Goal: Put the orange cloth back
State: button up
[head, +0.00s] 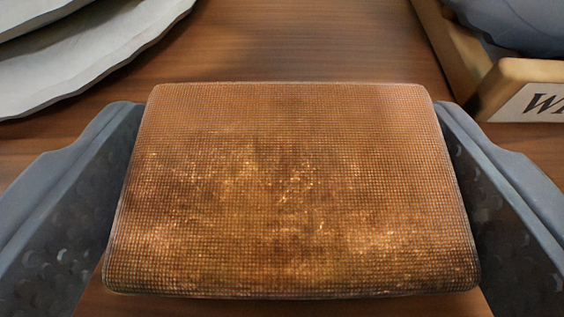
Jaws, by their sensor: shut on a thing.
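The orange cloth (290,195) is a thick, folded pad with a woven, brownish-orange surface and some darker patches. It fills the middle of the head view. My gripper (292,200) has one grey-blue finger on the left side of the cloth and one on the right side. The fingers are shut on the cloth's two side edges. Wooden surface shows around the cloth; I cannot tell whether the cloth touches it or is held above it.
Pale grey, wavy-edged plates or dishes (85,55) lie at the upper left. At the upper right is a wooden tray or box (450,55) with a label (535,103) starting with "W" and a blue-grey thing (515,22) in it. Bare wooden table (300,45) lies between them.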

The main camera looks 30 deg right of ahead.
jog(key=shift+f, duration=0.15)
jog(key=o, duration=1)
jog(key=shift+c, duration=0.2)
jog(key=v, duration=1.2)
